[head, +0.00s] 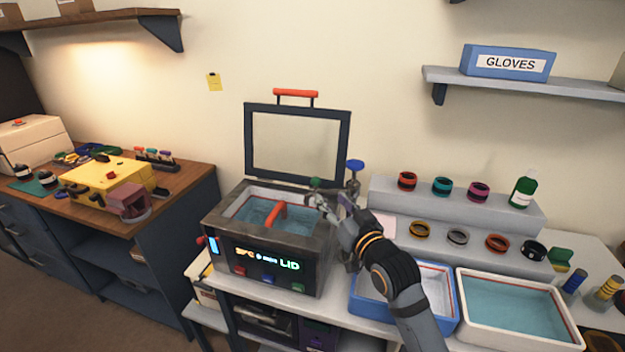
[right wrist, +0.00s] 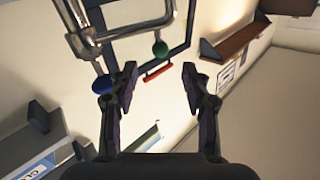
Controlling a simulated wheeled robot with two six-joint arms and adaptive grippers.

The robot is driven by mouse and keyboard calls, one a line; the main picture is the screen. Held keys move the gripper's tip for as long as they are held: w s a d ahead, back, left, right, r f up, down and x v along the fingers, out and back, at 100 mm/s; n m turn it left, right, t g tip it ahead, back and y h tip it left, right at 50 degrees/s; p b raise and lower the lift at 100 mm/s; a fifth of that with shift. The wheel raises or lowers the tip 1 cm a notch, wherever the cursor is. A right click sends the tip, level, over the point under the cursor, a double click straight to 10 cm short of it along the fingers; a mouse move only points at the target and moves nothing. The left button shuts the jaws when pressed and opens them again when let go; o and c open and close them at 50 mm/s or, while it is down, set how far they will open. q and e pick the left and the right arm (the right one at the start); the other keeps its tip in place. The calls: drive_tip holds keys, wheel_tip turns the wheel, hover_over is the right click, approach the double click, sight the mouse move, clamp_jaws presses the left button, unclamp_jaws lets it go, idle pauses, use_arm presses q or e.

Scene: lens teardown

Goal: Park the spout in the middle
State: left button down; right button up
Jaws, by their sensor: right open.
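A cleaning bath (head: 230,205) with an open framed lid (head: 247,140) holds water. Beside its right rim stands a tap with a blue knob (head: 355,165) and a green knob (head: 316,183). In the right wrist view, a bent chrome spout (right wrist: 130,32) crosses the upper left, with the green knob (right wrist: 160,48) and blue knob (right wrist: 103,85) near it. My right gripper (head: 322,200) is by the tap at the bath's right rim. In the right wrist view, its fingers (right wrist: 160,82) are apart with nothing between them. My left gripper is not in view.
A red bar (head: 277,215) shows in the bath. A blue-rimmed tray (head: 440,270) and a white water tray (head: 575,310) lie to the right. Stepped shelves (head: 385,195) hold several rings and a green bottle (head: 522,190). A yellow box (head: 105,175) sits on the left bench.

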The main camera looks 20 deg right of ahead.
sight(318, 184)
drive_tip(key=w, duration=0.3)
drive_tip(key=w+p, duration=0.1)
drive_tip(key=shift+w+a+r, duration=0.2)
drive_tip(key=shift+a+r, duration=0.15)
drive_tip(key=w, duration=0.3)
drive_tip(key=shift+w+a+f+p, duration=0.25)
drive_tip(key=shift+w+p, duration=0.05)
drive_tip(key=shift+w, duration=0.8)
drive_tip(key=shift+c, duration=0.4)
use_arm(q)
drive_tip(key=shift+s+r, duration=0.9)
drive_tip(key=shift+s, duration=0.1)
use_arm(e)
clamp_jaws()
